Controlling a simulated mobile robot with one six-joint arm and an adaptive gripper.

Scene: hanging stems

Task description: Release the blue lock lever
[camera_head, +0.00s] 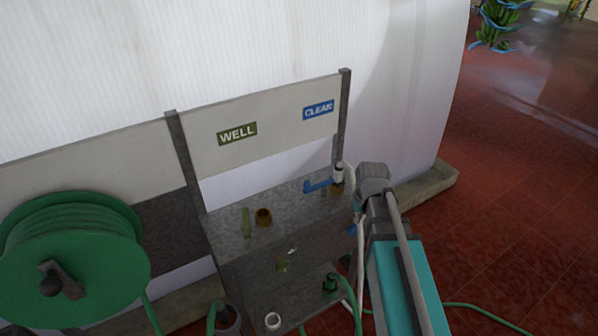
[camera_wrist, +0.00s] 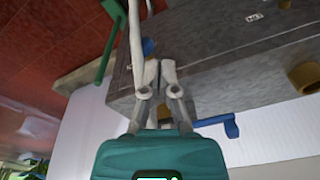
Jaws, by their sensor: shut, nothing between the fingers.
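A blue lever (camera_head: 318,185) sticks out to the left from a pale fitting on the right end of the grey bench, below the CLEAN sign. In the wrist view a blue bar (camera_wrist: 231,127) shows to the right of my gripper. A second, small blue piece (camera_head: 352,229) shows low on the bench's right side, beside a white pipe. A blue piece (camera_wrist: 148,47) also shows just beyond my fingertips, partly hidden by the white pipe. I cannot tell which is the lock lever. My gripper (camera_wrist: 160,64) is shut and empty near the bench edge; contact is unclear.
The white pipe (camera_wrist: 135,45) runs close beside my fingers, with a green part (camera_wrist: 112,50) left of it. A brown ring (camera_head: 264,217) and a green upright (camera_head: 246,222) stand on the bench. A green hose reel (camera_head: 75,255) is at left.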

